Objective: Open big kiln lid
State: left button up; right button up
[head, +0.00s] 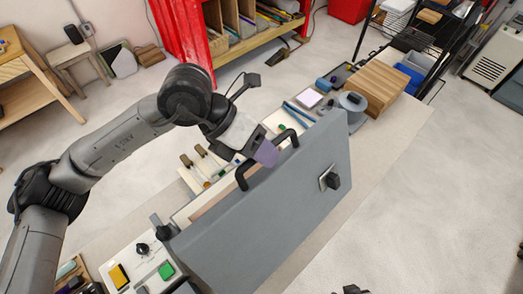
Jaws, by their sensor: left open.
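The big kiln lid (265,215) looks like the large grey panel standing steeply in the middle of the head view. A black bar handle (268,160) runs along its upper edge, and a dark knob on a light plate (331,181) sits on its face. My left gripper (262,150) is at the handle, over its far side, with a purplish fingertip close to the bar. It is open; I cannot tell whether it touches the handle. The panel hides most of what lies behind it. My right gripper does not show clearly.
Behind the panel lie wooden-handled tools (195,168) and blue rods (298,112). A grey spool (352,101) and a wooden block (376,92) stand at its far end. A control box with a green button (166,271) is at the near left.

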pick_arm(q)
jog(key=b+v, duration=0.3)
jog(key=v, duration=1)
jog(key=shift+s, duration=0.1)
